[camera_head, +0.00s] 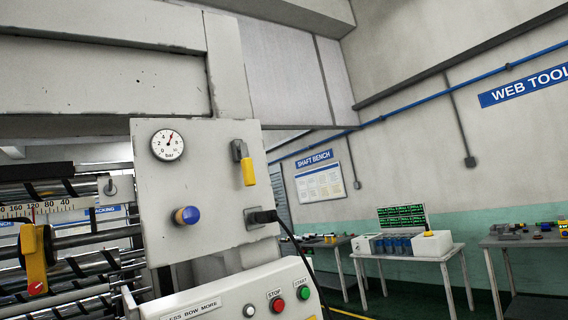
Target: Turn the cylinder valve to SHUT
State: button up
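A valve (239,150) with a dark grey body is mounted at the upper right of a pale panel (215,190). Its yellow lever (249,172) hangs nearly straight down from the body. No OPEN or SHUT marking can be read beside it. I cannot be sure from the picture that this is the cylinder valve, but it is the only lever valve I make out on the panel. My gripper is not in view, and nothing touches the lever.
The panel also has a bar gauge (168,145), a blue knob (187,215) and a plug (262,217) with a hanging black cable. Below is a control box (235,300) with STOP and START buttons. Rollers (90,240) lie left; benches (405,253) stand right.

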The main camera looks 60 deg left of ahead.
aim_at(246, 162)
jog(key=u, duration=0.5)
jog(key=i, duration=1.25)
jog(key=u, duration=0.8)
